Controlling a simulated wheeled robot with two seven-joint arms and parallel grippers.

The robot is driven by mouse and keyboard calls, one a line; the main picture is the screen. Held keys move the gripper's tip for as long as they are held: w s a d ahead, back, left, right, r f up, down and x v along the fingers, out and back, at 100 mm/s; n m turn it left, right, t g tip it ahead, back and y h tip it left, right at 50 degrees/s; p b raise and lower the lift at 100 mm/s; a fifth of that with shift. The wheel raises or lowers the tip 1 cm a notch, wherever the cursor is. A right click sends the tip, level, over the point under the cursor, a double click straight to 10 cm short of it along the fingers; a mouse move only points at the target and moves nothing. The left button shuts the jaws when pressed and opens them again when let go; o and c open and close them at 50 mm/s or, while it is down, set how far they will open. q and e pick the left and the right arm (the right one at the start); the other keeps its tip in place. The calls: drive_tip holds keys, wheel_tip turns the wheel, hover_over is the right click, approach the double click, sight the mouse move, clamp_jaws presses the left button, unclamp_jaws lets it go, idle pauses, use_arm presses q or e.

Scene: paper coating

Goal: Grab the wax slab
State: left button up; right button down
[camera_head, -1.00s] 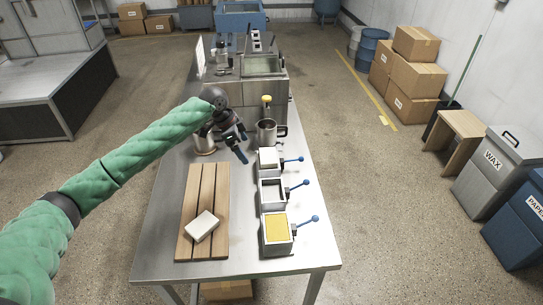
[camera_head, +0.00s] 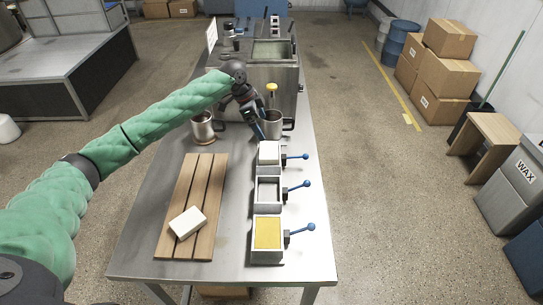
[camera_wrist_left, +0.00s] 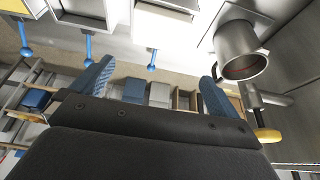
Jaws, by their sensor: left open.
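A white slab (camera_head: 187,222) lies tilted across the slatted wooden board (camera_head: 206,190) at the table's near left. Another white block (camera_head: 268,151) sits in the farthest of three moulds with blue-knobbed levers. The middle mould (camera_head: 268,192) looks empty. The nearest mould holds a yellow slab (camera_head: 267,233). Which one is the wax slab I cannot tell for sure. My left gripper (camera_head: 258,122) is open and empty, just left of a metal mug (camera_head: 273,123) and beyond the far mould. In the left wrist view its blue fingers (camera_wrist_left: 153,88) are spread apart. My right gripper is out of view.
A second metal pot (camera_head: 202,128) stands left of my gripper. A metal tank (camera_head: 275,75) stands behind the mugs. The table (camera_head: 233,225) is clear between board and moulds. Bins and boxes (camera_head: 446,75) stand on the floor at right.

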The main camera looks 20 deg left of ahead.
sight(268, 150)
use_arm(q)
drive_tip(key=f+b, duration=0.1)
drive_tip(key=f, duration=0.1)
drive_tip(key=f+b, duration=0.2)
drive_tip(key=shift+s+a, duration=0.15)
drive_tip(key=shift+s, duration=0.05)
drive_tip(key=shift+w+f, duration=0.1)
drive_tip(key=shift+f, duration=0.15)
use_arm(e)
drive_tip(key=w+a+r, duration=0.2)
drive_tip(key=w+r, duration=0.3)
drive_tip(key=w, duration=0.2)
use_arm(q)
drive_tip(key=shift+p+x, duration=0.55)
drive_tip(key=shift+x, duration=0.75)
drive_tip(key=p+x, duration=0.1)
drive_tip(key=x, duration=0.1)
drive_tip(key=p+x, duration=0.1)
drive_tip(key=x, duration=0.1)
drive_tip(key=shift+f+p, duration=0.1)
drive_tip(key=shift+p, duration=0.3)
drive_tip(key=shift+f, duration=0.4)
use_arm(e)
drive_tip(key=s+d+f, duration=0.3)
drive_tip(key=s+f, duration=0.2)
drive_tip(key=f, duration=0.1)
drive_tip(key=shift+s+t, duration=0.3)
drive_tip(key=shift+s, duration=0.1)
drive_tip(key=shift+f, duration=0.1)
